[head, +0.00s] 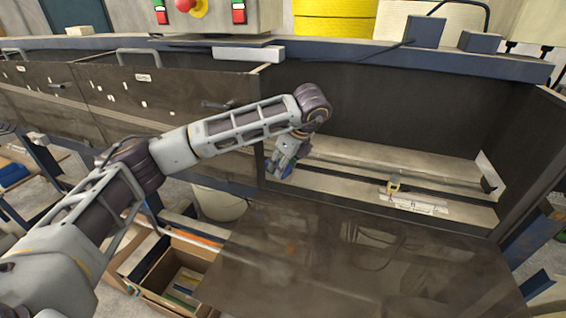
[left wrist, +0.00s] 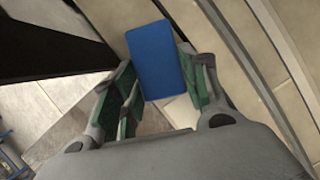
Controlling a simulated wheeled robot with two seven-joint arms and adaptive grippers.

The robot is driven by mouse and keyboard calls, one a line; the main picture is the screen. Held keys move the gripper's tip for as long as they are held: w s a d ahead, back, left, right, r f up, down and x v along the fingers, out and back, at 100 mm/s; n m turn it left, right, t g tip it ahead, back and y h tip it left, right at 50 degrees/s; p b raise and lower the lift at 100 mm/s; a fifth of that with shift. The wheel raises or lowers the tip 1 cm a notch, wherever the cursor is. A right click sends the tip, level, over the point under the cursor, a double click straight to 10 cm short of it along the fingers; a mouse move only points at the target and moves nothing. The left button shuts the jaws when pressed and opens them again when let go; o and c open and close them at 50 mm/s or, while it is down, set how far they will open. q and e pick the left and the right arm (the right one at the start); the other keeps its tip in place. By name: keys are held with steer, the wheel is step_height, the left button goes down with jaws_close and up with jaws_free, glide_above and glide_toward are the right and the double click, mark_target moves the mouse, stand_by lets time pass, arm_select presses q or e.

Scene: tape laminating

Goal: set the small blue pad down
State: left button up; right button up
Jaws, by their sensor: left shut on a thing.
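The small blue pad (left wrist: 155,62) is a flat blue rectangle between the green-lined fingers of my left gripper (left wrist: 160,85) in the left wrist view. My left gripper is shut on it. In the head view the left gripper (head: 281,168) points down inside the left end of the open machine bay, and a bit of the blue pad (head: 286,171) shows at its fingers. Whether the pad touches the surface below cannot be told. My right gripper is in neither view.
The bay holds long pale rails (head: 370,172). A small yellow-black device (head: 393,186) and a white labelled strip (head: 420,205) lie to the right. A dark glossy panel (head: 350,265) lies in front. A cardboard box (head: 165,275) with items stands below left.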

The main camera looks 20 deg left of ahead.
arm_select(q)
steer(key=shift+f, duration=0.2)
steer(key=o, duration=0.7)
steer(key=shift+r, duration=0.15)
steer(key=shift+v, duration=6)
